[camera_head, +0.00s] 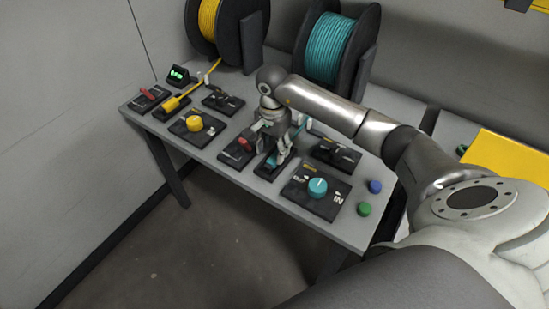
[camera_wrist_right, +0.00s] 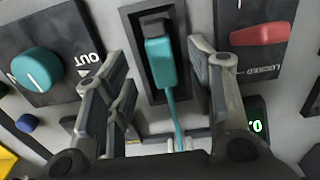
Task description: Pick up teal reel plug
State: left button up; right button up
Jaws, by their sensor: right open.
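The teal reel plug (camera_wrist_right: 160,62) sits in a dark rectangular holder (camera_wrist_right: 147,24) on the bench, with its teal cable running down toward my wrist in the right wrist view. My right gripper (camera_wrist_right: 162,75) is open, with one finger on each side of the plug and a gap on both sides. In the head view my right gripper (camera_head: 281,140) is over the holder and covers much of the plug. My left gripper is not in view.
A teal knob (camera_head: 318,187) on a black plate and a red switch (camera_wrist_right: 258,33) flank the holder. A yellow plug (camera_head: 172,103), yellow knob (camera_head: 193,124), and green (camera_head: 364,209) and blue (camera_head: 375,186) buttons are on the bench (camera_head: 230,170). A yellow reel (camera_head: 208,20) stands behind.

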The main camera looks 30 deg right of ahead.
aim_at(273, 159)
jog(key=shift+f+p, duration=0.35)
jog(key=shift+f, duration=1.55)
grip_shut()
